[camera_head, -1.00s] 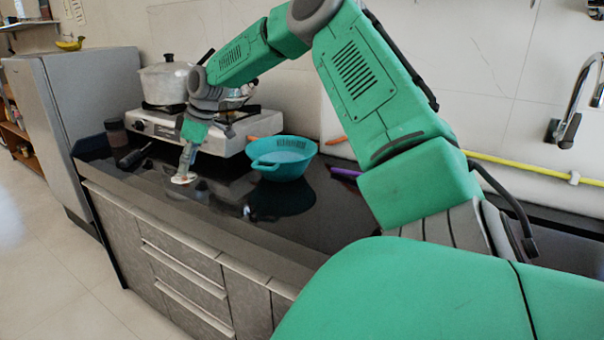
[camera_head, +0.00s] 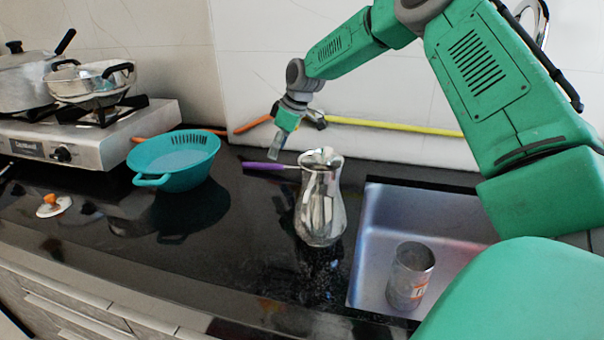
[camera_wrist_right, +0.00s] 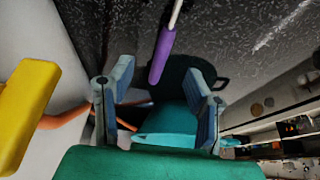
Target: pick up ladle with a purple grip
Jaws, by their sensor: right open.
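The ladle's purple grip (camera_head: 264,166) lies on the black counter, left of a shiny metal pitcher (camera_head: 321,205). Its thin metal stem runs toward the pitcher, and the ladle's bowl end is hidden in the head view. In the right wrist view the purple grip (camera_wrist_right: 161,55) and part of the stem show ahead, between the finger directions. My right gripper (camera_head: 276,150) is just above the grip in the head view, fingers pointing down. In the wrist view my right gripper (camera_wrist_right: 161,80) is open, with the fingers apart and nothing held. My left gripper is not in view.
A teal colander (camera_head: 175,160) stands left of the grip. A stove (camera_head: 95,135) with pots is farther left. A white lid with an orange knob (camera_head: 53,207) lies at left. A sink (camera_head: 372,235) holding a can (camera_head: 410,275) is at right. A yellow pipe (camera_head: 395,127) runs along the wall.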

